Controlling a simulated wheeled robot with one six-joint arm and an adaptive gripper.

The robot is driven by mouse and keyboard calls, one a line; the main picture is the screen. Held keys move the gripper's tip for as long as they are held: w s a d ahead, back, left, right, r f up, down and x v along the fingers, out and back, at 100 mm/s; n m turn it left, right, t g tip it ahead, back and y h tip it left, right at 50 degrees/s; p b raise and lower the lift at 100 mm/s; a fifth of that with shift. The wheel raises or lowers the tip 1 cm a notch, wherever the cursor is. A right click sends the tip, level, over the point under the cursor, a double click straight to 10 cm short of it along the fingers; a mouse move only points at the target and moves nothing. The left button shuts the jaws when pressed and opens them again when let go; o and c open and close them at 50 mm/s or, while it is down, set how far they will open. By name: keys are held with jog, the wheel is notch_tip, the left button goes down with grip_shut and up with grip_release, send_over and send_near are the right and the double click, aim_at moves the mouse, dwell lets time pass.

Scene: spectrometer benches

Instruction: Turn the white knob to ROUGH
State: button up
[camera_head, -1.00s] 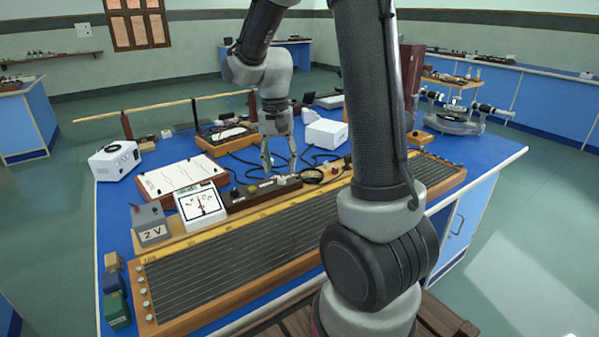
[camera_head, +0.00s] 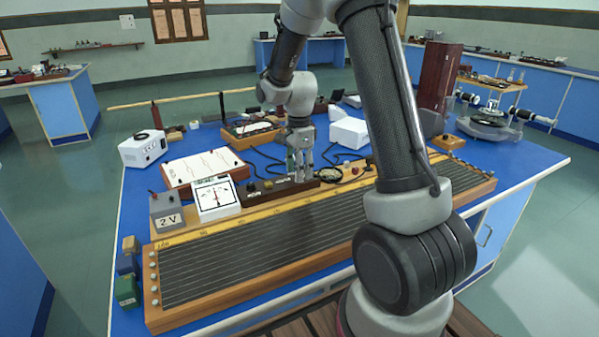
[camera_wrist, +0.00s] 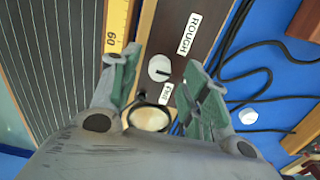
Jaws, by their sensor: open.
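The white knob (camera_wrist: 160,68) shows in the wrist view on a dark brown box (camera_wrist: 168,22), with a line across its face. The label ROUGH (camera_wrist: 188,33) is above it in the picture and the label FINE (camera_wrist: 165,92) is just below it. The knob's line runs roughly sideways, pointing squarely at neither label. My gripper (camera_wrist: 160,59) is open, one greenish fingertip on each side of the knob, with gaps. In the head view my gripper (camera_head: 301,178) is low at the right end of the dark box (camera_head: 262,189), and the knob cannot be made out there.
A round lens (camera_wrist: 150,118) lies just below FINE in the wrist view. A yellow scale (camera_wrist: 117,28) and wire board run along the left. Black cables (camera_wrist: 250,75) loop at the right. In the head view a white meter (camera_head: 215,198) stands left of the box.

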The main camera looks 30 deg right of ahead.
jog(key=shift+f, duration=0.65)
jog(key=shift+c, duration=0.3)
grip_shut()
jog(key=shift+n, duration=0.4)
jog(key=n, duration=0.5)
jog(key=shift+n, duration=0.3)
jog(key=n, duration=0.5)
jog(key=shift+n, duration=0.4)
